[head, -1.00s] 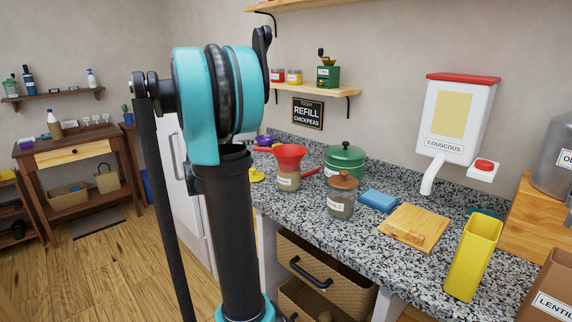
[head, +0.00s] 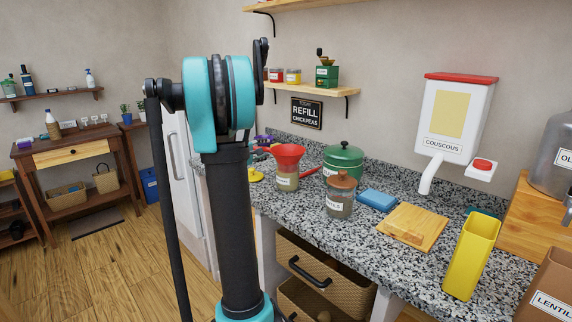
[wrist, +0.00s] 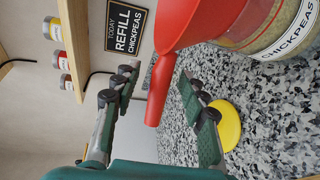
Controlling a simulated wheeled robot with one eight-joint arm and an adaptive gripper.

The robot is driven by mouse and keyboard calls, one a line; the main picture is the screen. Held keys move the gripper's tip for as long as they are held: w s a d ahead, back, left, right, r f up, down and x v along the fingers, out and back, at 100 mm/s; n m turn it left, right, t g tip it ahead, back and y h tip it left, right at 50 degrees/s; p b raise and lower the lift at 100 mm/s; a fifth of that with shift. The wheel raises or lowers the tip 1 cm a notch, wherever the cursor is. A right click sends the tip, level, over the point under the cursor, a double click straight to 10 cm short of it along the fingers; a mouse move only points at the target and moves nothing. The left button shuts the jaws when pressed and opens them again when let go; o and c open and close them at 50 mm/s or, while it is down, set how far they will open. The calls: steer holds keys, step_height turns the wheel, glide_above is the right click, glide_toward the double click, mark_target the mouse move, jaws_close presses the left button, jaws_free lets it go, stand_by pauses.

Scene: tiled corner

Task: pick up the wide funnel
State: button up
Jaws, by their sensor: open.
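The wide funnel (head: 287,154) is red and sits mouth up on the glass chickpeas jar (head: 287,179) on the counter. In the wrist view the funnel (wrist: 195,25) is close at the top, with a narrow red handle-like part reaching down from it. My gripper (wrist: 158,78) is open, with one dark green finger on each side of that red part. Contact cannot be made out. In the head view my gripper is mostly hidden behind my arm, left of the funnel. The jar (wrist: 285,30) also shows at the wrist view's upper right.
A yellow round item (wrist: 226,124) lies beside the right finger. A green pot (head: 344,160) and a lidded jar (head: 341,195) stand right of the funnel. Further right are a blue sponge (head: 377,200), a wooden board (head: 413,227) and a yellow container (head: 472,255).

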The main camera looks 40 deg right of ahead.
steer(key=shift+c, duration=0.5)
jaws_close()
steer(key=shift+r, duration=0.15)
